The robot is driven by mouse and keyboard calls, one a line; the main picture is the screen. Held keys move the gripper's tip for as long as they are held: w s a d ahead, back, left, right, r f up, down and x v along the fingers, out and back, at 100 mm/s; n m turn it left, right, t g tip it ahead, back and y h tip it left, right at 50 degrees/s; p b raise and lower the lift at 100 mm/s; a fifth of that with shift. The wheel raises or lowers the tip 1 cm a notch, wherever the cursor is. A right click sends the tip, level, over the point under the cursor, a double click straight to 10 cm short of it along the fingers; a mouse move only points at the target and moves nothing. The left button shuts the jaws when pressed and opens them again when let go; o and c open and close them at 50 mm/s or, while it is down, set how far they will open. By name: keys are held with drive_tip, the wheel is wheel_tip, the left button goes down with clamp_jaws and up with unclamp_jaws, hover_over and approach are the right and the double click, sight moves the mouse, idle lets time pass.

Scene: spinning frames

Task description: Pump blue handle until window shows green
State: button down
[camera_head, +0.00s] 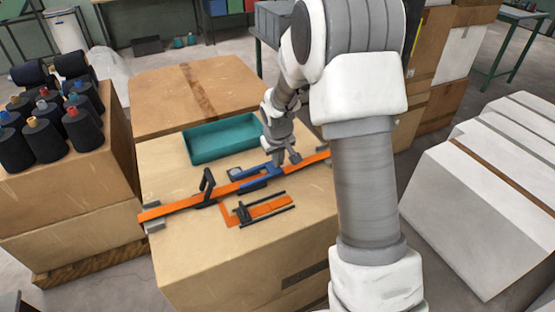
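An orange bar (231,189) lies across the cardboard box top, with a blue part (272,169) fixed on it right of its middle; this may be the blue handle. My gripper (284,158) points down at this blue part, close to it or touching it; I cannot tell which. Its fingers are too small and partly hidden to show whether they are open or shut. A small blue-edged dark block (237,173) sits just behind the bar; I cannot tell if it is the window. No green window is discernible.
A black upright lever piece (206,186) stands on the bar to the left. An orange frame with black rods (262,208) lies in front. A teal tray (222,138) sits behind. Dark thread cones (45,138) stand on boxes at left. White boxes (490,175) are at right.

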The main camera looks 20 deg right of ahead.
drive_tip(key=shift+d+r, duration=0.1)
drive_tip(key=shift+r, duration=0.3)
wheel_tip(320, 180, up, 4)
drive_tip(key=p, duration=0.3)
drive_tip(key=shift+s+r, duration=0.1)
drive_tip(key=shift+r, duration=0.1)
wheel_tip(320, 180, up, 8)
drive_tip(key=s+d, duration=0.2)
drive_tip(key=shift+s+p, duration=0.15)
drive_tip(key=shift+p, duration=0.15)
drive_tip(key=shift+r, duration=0.1)
drive_tip(key=s+a+r+m+t+p, duration=0.1)
drive_tip(key=s+a+r+p, duration=0.1)
drive_tip(key=s+r, duration=1)
drive_tip(key=s+a+r, duration=0.1)
drive_tip(key=s+r, duration=0.1)
drive_tip(key=s, duration=0.6)
drive_tip(key=s+a+r+m+t+y+p, duration=0.1)
drive_tip(key=s+a+r, duration=0.1)
drive_tip(key=s, duration=0.6)
drive_tip(key=shift+s, duration=0.3)
